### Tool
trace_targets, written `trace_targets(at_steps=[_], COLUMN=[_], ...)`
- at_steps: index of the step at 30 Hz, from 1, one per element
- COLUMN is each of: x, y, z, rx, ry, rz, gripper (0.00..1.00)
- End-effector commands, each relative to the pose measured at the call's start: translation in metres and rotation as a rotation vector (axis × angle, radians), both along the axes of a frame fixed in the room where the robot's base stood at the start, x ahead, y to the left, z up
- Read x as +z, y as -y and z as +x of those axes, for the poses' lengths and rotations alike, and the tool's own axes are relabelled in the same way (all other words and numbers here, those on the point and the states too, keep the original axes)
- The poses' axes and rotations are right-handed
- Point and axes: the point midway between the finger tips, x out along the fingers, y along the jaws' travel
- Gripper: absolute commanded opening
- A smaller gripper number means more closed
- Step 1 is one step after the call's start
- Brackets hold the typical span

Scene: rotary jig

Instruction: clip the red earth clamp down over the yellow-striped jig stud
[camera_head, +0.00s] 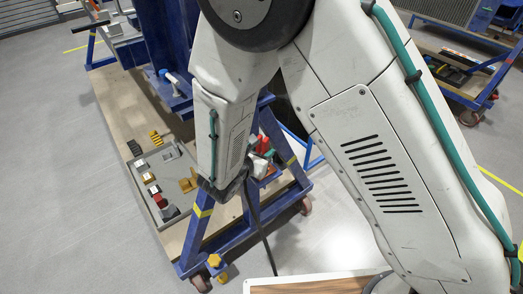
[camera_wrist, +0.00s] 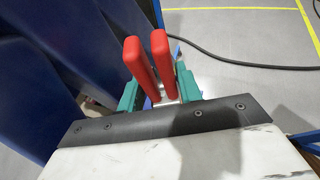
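The red earth clamp shows in the wrist view as two upright red handles (camera_wrist: 137,62) side by side. My gripper (camera_wrist: 158,94) has its teal fingers on either side of them, and appears shut on the clamp. The clamp's jaws are hidden behind the handles and fingers. In the head view a red part (camera_head: 262,144) shows beside my wrist, near the blue trolley frame. Yellow bands mark the blue frame (camera_head: 203,211), but I cannot tell which part is the jig stud. No striped stud is clear in the wrist view.
A grey panel (camera_head: 172,154) with several coloured blocks lies on the wooden trolley deck (camera_head: 118,103). Large blue uprights (camera_wrist: 40,75) stand close on the left in the wrist view. A black cable (camera_wrist: 235,61) runs over the grey floor. Open floor lies at right.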

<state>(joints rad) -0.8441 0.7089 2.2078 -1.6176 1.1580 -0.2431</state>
Motion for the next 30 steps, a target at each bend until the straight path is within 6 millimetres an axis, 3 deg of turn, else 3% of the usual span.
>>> trace_targets(at_steps=[1,2,12,24,30], x=[0.0,0.0,0.001,0.025,0.03], y=[0.0,0.0,-0.003,-0.035,-0.04], z=[0.0,0.0,-0.003,-0.05,-0.06], rx=[0.0,0.0,0.002,0.004,0.001], ry=[0.001,0.0,-0.001,0.001,0.0], rz=[0.001,0.0,0.0,0.001,0.0], gripper=[0.5,0.56,0.56,0.56,0.56])
